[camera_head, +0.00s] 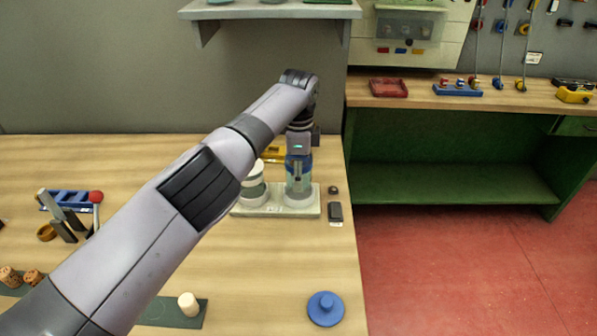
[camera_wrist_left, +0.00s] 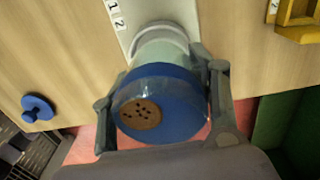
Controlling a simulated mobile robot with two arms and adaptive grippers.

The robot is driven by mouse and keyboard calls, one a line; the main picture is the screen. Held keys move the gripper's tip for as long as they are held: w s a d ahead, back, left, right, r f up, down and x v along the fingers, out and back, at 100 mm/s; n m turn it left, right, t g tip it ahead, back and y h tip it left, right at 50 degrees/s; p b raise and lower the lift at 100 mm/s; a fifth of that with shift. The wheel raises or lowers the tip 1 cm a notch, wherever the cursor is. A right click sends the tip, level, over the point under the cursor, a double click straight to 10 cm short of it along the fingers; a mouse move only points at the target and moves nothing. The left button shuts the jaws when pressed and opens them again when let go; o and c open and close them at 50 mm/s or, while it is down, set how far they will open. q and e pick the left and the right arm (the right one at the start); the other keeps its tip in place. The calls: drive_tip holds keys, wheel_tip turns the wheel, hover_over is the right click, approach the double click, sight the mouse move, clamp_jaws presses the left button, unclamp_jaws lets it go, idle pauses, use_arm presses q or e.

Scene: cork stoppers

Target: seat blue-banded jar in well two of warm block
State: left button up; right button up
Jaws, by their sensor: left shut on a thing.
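My left gripper (camera_head: 298,168) points down at the right end of the pale warm block (camera_head: 268,210), shut on the blue-banded jar (camera_head: 291,164). In the left wrist view the jar's wide blue part (camera_wrist_left: 185,100) is between the two fingers (camera_wrist_left: 160,112), with a brown, dotted cork-like disc at its end. The jar stands over the block's right round well; the fingers partly hide it, and I cannot tell whether its base is fully down. My right gripper is out of view.
A blue round knobbed object (camera_head: 325,308) lies at the table's front right. A small dark box (camera_head: 335,212) sits beside the block. A pale stopper (camera_head: 188,304) stands on a dark green mat. A shelf (camera_head: 270,10) overhangs the table's back.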

use_arm(q)
drive_tip(key=shift+f+b, duration=1.05)
drive_tip(key=shift+f, duration=0.35)
idle(0.7)
drive_tip(key=shift+s+f, duration=0.15)
drive_tip(key=shift+f, duration=0.15)
